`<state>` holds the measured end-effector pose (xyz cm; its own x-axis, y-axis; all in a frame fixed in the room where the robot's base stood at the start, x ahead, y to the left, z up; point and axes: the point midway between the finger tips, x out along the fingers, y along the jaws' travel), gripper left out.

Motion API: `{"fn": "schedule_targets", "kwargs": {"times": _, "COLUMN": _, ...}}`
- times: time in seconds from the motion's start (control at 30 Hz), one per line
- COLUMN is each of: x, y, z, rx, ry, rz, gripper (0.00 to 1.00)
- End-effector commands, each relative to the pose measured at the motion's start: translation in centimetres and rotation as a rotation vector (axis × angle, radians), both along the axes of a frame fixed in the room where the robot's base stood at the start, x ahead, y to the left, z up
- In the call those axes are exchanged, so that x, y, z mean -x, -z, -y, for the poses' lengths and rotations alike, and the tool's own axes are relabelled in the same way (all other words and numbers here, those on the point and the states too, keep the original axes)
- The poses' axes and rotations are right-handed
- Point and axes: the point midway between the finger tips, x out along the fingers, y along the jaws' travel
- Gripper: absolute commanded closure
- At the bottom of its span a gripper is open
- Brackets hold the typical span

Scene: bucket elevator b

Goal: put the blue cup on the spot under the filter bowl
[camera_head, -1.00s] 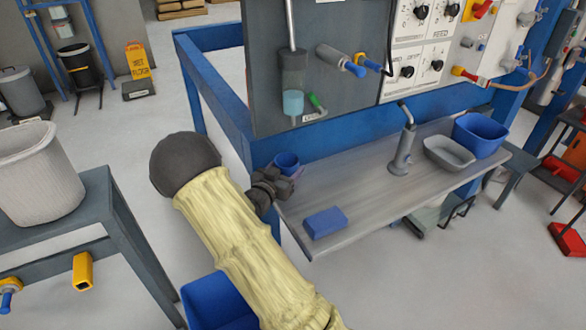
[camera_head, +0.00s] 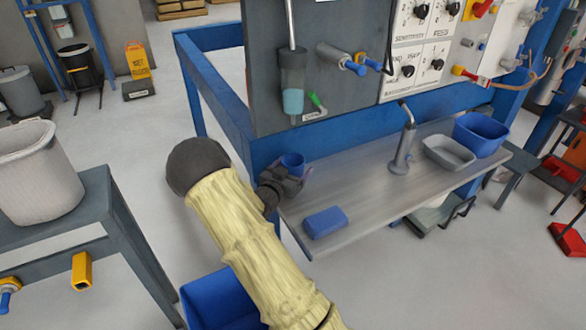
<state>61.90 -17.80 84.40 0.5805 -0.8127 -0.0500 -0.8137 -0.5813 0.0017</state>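The blue cup (camera_head: 293,163) is upright at the left end of the grey shelf, against the blue frame. My gripper (camera_head: 292,178) is at the cup, its dark fingers around the cup's lower part, and it appears shut on it. The fingers hide the cup's base, so I cannot tell whether it touches the shelf. The filter bowl (camera_head: 292,92), clear with light blue liquid, hangs on the dark panel above the cup. The spot under it is not distinguishable; my gripper and the cup cover part of that area.
The grey shelf (camera_head: 365,190) carries a blue block (camera_head: 325,222), a grey tap-like post (camera_head: 403,150), a grey tray (camera_head: 448,153) and a blue bin (camera_head: 481,135). Its middle is clear. The blue frame (camera_head: 220,100) stands close behind my arm.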

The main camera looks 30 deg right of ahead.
Motion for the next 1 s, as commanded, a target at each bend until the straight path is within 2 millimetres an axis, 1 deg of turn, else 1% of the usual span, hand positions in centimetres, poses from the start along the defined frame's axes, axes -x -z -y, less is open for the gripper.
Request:
{"fn": "schedule_targets", "kwargs": {"times": 0.17, "x": 0.0, "y": 0.0, "z": 0.0, "rx": 0.000, "ry": 0.000, "rz": 0.000, "gripper": 0.17}}
{"fn": "schedule_targets", "kwargs": {"times": 0.3, "x": 0.0, "y": -0.6, "z": 0.0, "rx": -0.001, "ry": 0.000, "rz": 0.001, "gripper": 0.17}}
{"fn": "schedule_targets", "kwargs": {"times": 0.37, "x": 0.3, "y": -0.4, "z": -0.6, "rx": -0.001, "ry": -0.002, "rz": 0.000, "gripper": 0.17}}
{"fn": "schedule_targets", "kwargs": {"times": 0.47, "x": 1.1, "y": -0.5, "z": -1.7, "rx": -0.001, "ry": -0.003, "rz": 0.000, "gripper": 0.17}}
{"fn": "schedule_targets", "kwargs": {"times": 0.8, "x": 5.0, "y": -0.7, "z": -7.1, "rx": -0.001, "ry": -0.004, "rz": -0.002, "gripper": 0.17}}
{"fn": "schedule_targets", "kwargs": {"times": 0.9, "x": 5.9, "y": -0.9, "z": -8.5, "rx": 0.000, "ry": -0.002, "rz": 0.000, "gripper": 0.17}}
{"fn": "schedule_targets", "kwargs": {"times": 1.0, "x": 6.6, "y": -0.9, "z": -9.4, "rx": -0.001, "ry": -0.002, "rz": -0.001, "gripper": 0.17}}
